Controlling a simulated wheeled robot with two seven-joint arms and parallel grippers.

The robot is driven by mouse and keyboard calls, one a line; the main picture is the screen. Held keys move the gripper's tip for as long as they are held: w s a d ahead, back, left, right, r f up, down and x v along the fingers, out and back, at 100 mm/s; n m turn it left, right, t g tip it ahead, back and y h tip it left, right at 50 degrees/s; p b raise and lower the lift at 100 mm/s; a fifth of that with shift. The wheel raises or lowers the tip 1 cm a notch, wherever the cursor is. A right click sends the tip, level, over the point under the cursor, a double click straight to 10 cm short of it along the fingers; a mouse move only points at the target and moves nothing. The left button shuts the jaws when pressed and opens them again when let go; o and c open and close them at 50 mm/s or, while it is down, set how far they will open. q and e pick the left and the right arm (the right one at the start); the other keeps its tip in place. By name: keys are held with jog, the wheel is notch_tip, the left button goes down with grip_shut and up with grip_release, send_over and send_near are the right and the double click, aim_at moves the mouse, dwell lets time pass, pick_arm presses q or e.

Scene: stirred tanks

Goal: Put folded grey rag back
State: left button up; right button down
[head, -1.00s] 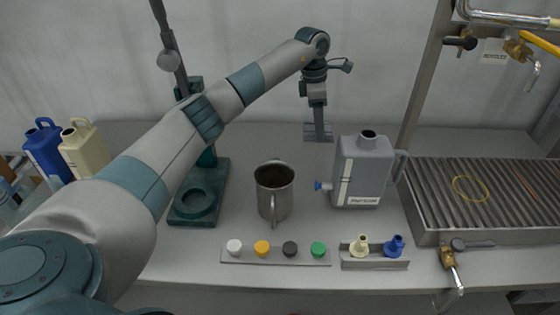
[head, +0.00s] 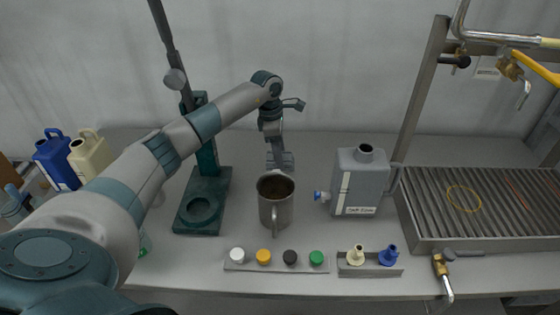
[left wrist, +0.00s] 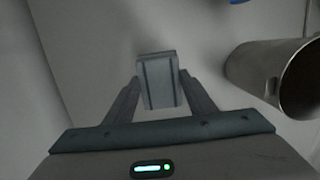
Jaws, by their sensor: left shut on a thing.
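The folded grey rag (left wrist: 159,80) is a small grey block between the two fingers of my left gripper (left wrist: 160,100) in the left wrist view. My left gripper is shut on it. In the head view my left gripper (head: 279,160) hangs just behind the steel mug (head: 275,210), and the rag is hard to tell apart from the grey fingers there. The mug's rim also shows at the right of the left wrist view (left wrist: 262,75). My right gripper is not in view.
A grey jug (head: 358,185) stands right of the mug, and a green stand (head: 200,200) left of it. A cap strip (head: 245,266) and a small tray (head: 370,270) lie in front. A ribbed drain rack (head: 475,243) is at right. The back of the bench is clear.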

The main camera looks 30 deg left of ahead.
pick_arm(q)
jog(key=shift+f, duration=0.1)
jog(key=shift+f+p, duration=0.55)
jog(key=shift+f, duration=0.05)
notch_tip(320, 180, down, 2)
jog(key=shift+p, duration=0.5)
jog(key=shift+f, duration=0.35)
jog(key=shift+f, duration=0.1)
jog(key=o, duration=1)
